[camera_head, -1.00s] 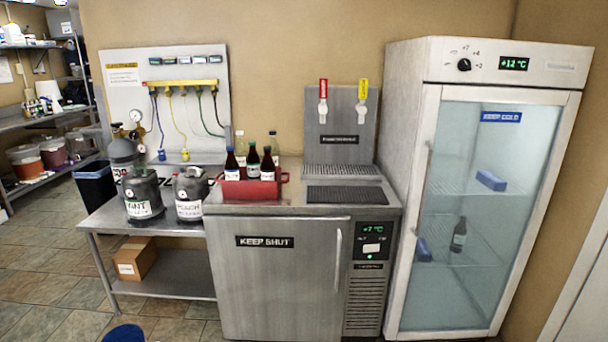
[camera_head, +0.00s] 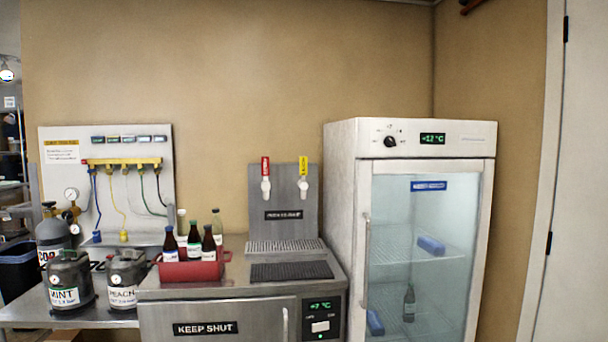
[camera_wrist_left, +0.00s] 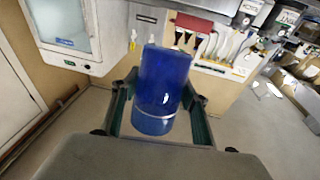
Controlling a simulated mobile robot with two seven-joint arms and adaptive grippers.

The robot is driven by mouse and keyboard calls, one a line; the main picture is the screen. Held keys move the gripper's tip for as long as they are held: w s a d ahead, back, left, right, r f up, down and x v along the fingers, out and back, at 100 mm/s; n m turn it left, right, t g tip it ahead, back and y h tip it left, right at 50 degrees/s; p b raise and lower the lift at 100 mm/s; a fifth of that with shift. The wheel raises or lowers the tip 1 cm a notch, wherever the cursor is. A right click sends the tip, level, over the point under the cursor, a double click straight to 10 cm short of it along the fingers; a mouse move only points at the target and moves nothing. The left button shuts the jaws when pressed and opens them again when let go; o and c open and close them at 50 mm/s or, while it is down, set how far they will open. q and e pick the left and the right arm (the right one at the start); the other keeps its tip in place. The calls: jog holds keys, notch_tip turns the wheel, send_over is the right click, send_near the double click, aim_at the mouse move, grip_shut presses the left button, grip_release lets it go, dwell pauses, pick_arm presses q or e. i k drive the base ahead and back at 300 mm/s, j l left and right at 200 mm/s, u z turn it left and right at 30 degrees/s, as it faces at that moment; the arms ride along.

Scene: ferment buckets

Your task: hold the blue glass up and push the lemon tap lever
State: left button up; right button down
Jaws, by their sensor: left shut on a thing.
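The blue glass (camera_wrist_left: 163,85) is between the fingers of my left gripper (camera_wrist_left: 160,92) in the left wrist view. The gripper is shut on it, with a finger along each side. The head view does not show the glass or either gripper.
A black drip mat (camera_head: 291,272) lies below the taps on the steel counter. A red crate (camera_head: 190,272) of bottles stands to the left. The mint keg (camera_head: 68,277) and peach keg (camera_head: 126,277) are farther left. A tall glass-door fridge (camera_head: 340,195) stands on the right.

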aim_at(303, 160)
jog(key=i+j+z, duration=0.1)
jog(key=i, duration=0.6)
jog(key=i+l, duration=0.55)
jog(key=i, duration=0.2)
jog(key=l+z, duration=0.05)
